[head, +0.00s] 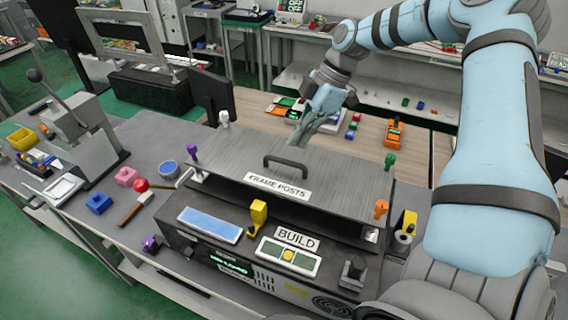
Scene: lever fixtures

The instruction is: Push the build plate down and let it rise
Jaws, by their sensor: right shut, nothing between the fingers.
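The build plate (235,158) is a wide grey sheet on the machine in the middle of the head view, with a dark arched handle (287,161) and a "FRAME POSTS" label (277,186) on its front part. A gap shows between its front edge and the machine body below. My right gripper (297,141) is shut and empty, fingers pointing down over the far part of the plate, behind the handle. I cannot tell whether the fingertips touch the plate. My left gripper is not in view.
Coloured posts stand at the plate's corners: purple (192,153), white (224,119), green (389,161) and orange (381,208). A lever fixture (85,130) and a hammer (135,209) are at left.

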